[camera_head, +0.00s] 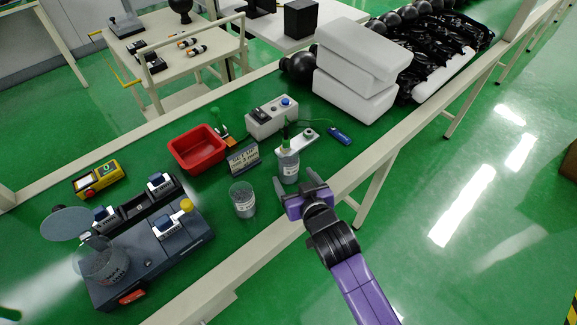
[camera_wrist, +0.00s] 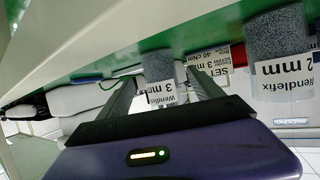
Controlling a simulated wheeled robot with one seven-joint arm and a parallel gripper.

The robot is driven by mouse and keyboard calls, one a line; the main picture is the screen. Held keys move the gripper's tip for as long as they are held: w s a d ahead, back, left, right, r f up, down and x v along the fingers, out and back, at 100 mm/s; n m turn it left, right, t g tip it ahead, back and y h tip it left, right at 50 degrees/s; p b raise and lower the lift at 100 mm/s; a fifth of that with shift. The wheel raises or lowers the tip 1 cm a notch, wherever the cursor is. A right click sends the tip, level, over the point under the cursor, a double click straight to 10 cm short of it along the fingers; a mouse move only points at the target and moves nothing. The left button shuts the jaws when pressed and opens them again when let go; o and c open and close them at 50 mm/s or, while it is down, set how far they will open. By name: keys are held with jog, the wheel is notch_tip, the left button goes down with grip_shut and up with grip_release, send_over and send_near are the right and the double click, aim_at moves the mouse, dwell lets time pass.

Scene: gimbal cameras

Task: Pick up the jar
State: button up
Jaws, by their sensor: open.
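Two labelled jars stand near the front edge of the green table. One jar (camera_head: 288,168) has a grey filling and a white label; in the wrist view, upside down, this jar (camera_wrist: 158,66) reads "3 mm". The other jar (camera_head: 243,203) is to its left and looks clear; its label in the wrist view (camera_wrist: 282,42) reads "2 mm". My gripper (camera_head: 294,179) is open at the front edge, with its fingers pointing at the 3 mm jar. In the wrist view, that jar shows between the two fingers (camera_wrist: 163,84). I cannot tell whether they touch it.
A dark case with another jar (camera_head: 103,266) stands at left. A red bin (camera_head: 197,149), a "SET" sign (camera_head: 243,159), a grey control box (camera_head: 272,117) and a blue item (camera_head: 340,135) lie behind. White blocks (camera_head: 356,71) stand farther back.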

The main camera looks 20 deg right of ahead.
aim_at(292, 173)
jog(key=shift+p+x, duration=0.3)
jog(key=shift+x, duration=2.4)
jog(key=shift+r, duration=0.2)
grip_shut()
jog(key=shift+r, duration=0.25)
notch_tip(292, 173, up, 19)
jog(key=shift+r, duration=0.2)
